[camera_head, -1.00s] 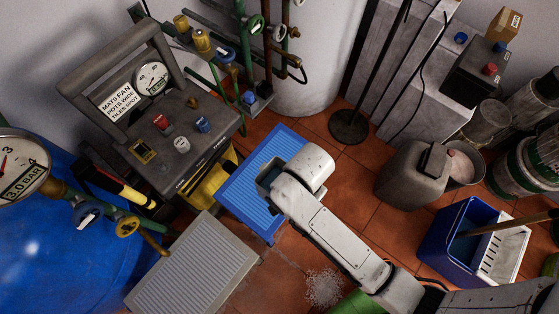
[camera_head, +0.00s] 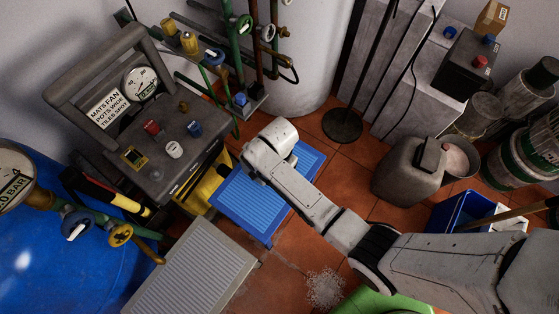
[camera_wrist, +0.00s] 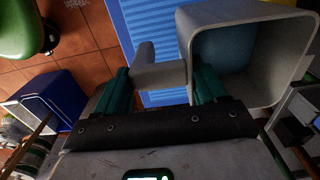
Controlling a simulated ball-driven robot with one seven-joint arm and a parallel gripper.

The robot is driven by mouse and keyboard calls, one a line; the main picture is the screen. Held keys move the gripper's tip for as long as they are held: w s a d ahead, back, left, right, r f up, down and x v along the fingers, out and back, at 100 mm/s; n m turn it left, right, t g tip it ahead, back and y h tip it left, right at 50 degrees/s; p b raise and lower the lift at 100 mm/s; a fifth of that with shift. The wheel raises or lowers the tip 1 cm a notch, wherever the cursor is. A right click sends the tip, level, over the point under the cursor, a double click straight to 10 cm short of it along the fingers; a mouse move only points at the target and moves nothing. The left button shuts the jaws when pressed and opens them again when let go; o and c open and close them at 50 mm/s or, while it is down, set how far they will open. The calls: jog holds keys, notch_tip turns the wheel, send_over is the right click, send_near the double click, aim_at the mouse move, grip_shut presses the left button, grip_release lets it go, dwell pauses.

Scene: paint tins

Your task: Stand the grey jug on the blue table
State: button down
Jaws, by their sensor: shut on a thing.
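The grey jug (camera_wrist: 278,75) is in my gripper (camera_wrist: 158,77). The green fingers are shut on its handle (camera_wrist: 158,75), with the jug's body to the right in the wrist view. I look into its open top, where a blue-grey surface shows. The blue table (camera_head: 240,207) has a ribbed top and stands on the tiled floor. It also shows beyond the jug in the wrist view (camera_wrist: 155,18). In the head view my arm covers the table's far part and hides the fingers and most or all of the jug. The gap between jug and table cannot be told.
A grey ribbed platform (camera_head: 190,270) stands in front of the blue table. A control console (camera_head: 165,145) is close on the left, with pipes and valves (camera_head: 250,60) behind. A grey canister (camera_head: 408,172) and a blue bucket (camera_head: 460,212) are at the right. The table's front part is clear.

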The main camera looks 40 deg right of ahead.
jog(key=shift+f, duration=1.5)
jog(key=shift+c, duration=0.4)
grip_release()
jog(key=shift+s, duration=0.1)
notch_tip(320, 180, up, 12)
jog(key=shift+r+p, duration=0.1)
jog(key=shift+p, duration=0.55)
jog(key=s+d+r+n, duration=0.3)
jog(key=s+n, duration=0.4)
jog(key=s, duration=0.2)
jog(key=s+d+r+n+t, duration=0.1)
jog(key=s+d+r+n, duration=0.2)
jog(key=s+n, duration=0.4)
jog(key=s, duration=0.3)
jog(key=shift+s+d+r, duration=0.15)
jog(key=shift+d+r, duration=0.1)
jog(key=shift+r, duration=0.15)
